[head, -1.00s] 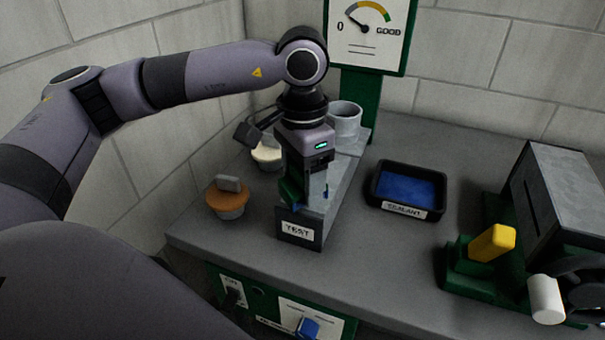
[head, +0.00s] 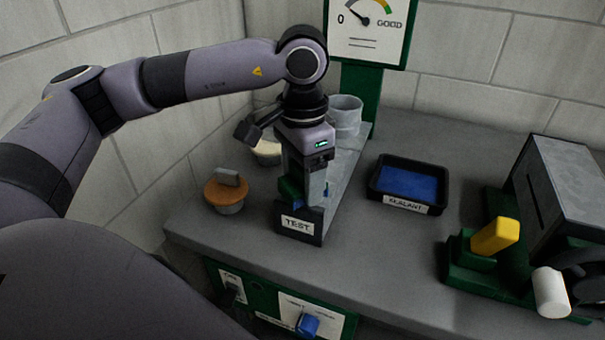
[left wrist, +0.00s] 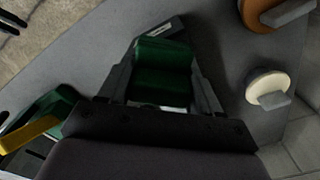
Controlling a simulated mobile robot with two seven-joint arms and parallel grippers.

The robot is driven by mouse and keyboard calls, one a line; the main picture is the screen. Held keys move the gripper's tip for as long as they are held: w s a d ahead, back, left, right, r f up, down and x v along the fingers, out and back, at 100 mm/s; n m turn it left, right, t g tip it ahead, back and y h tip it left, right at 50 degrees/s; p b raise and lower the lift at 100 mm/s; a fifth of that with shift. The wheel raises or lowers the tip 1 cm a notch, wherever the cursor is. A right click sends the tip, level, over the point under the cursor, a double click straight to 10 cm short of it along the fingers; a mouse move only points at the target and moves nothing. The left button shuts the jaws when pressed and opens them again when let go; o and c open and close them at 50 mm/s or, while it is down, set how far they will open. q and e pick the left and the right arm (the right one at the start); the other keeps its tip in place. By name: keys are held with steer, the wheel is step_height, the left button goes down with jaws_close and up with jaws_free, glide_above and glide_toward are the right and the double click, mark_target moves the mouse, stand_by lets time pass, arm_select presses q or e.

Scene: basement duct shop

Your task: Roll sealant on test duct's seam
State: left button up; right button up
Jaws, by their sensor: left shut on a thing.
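The test duct (head: 343,170) is a long grey piece on the bench, with a TEST label (head: 297,224) on its near end. My left gripper (head: 305,195) points down over the near end of the duct. It is shut on a green block-like thing (left wrist: 163,70), which shows between the fingers in the left wrist view. Small blue patches show by the fingers, but I cannot tell whether they are sealant. The seam and any contact with it are hidden. A black tray of blue sealant (head: 407,209), labelled SEALANT, sits to the right. My right gripper is not in view.
An orange-lidded pot (head: 227,192) and a cream-topped pot (head: 268,152) stand left of the duct. A gauge board (head: 368,35) stands behind. A green fixture with a yellow handle (head: 494,237) and a grey machine (head: 565,195) are at right. Bench between tray and fixture is clear.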

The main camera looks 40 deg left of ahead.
arm_select(q)
steer(key=shift+f+b, duration=0.3)
steer(key=shift+f, duration=0.1)
steer(key=shift+w, duration=0.15)
